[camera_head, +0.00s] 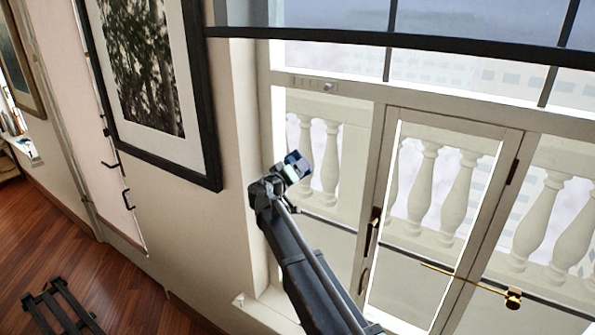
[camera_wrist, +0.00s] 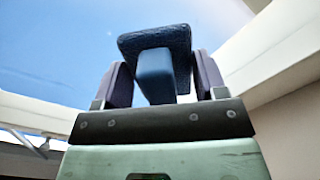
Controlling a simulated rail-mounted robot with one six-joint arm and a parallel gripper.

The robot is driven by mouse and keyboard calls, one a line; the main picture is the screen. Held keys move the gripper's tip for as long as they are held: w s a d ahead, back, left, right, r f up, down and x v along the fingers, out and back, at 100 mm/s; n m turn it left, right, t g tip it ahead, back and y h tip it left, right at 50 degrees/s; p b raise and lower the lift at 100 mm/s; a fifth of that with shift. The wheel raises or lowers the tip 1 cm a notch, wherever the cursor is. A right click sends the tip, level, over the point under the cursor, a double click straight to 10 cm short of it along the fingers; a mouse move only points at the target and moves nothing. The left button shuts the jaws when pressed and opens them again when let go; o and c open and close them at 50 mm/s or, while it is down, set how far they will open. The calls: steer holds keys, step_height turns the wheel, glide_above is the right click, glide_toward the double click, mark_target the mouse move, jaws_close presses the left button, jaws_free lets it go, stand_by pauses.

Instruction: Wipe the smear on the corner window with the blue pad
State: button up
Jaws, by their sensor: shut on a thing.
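My gripper (camera_head: 290,172) is raised in front of the left pane of the corner window (camera_head: 330,135) in the head view. In the wrist view, my gripper (camera_wrist: 162,80) is shut on the blue pad (camera_wrist: 155,40). Its two dark fingers stand on either side of the pad's lighter blue grip block, and the dark textured pad lies beyond them. The pad shows only as a small dark blue piece (camera_head: 293,156) in the head view. Window glass (camera_wrist: 60,50) with blue sky fills the upper left of the wrist view. I cannot tell whether the pad touches the glass. I cannot make out the smear.
A glazed door (camera_head: 435,190) with dark handles stands right of the pane. A brass-ended rod (camera_head: 512,298) crosses in front of it. A dark roller blind edge (camera_head: 400,40) runs above. A framed picture (camera_head: 150,80) hangs on the left wall. Wooden floor (camera_head: 60,250) shows lower left.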

steer(key=shift+v, duration=2.85)
steer(key=shift+s, duration=0.1)
steer(key=v, duration=0.3)
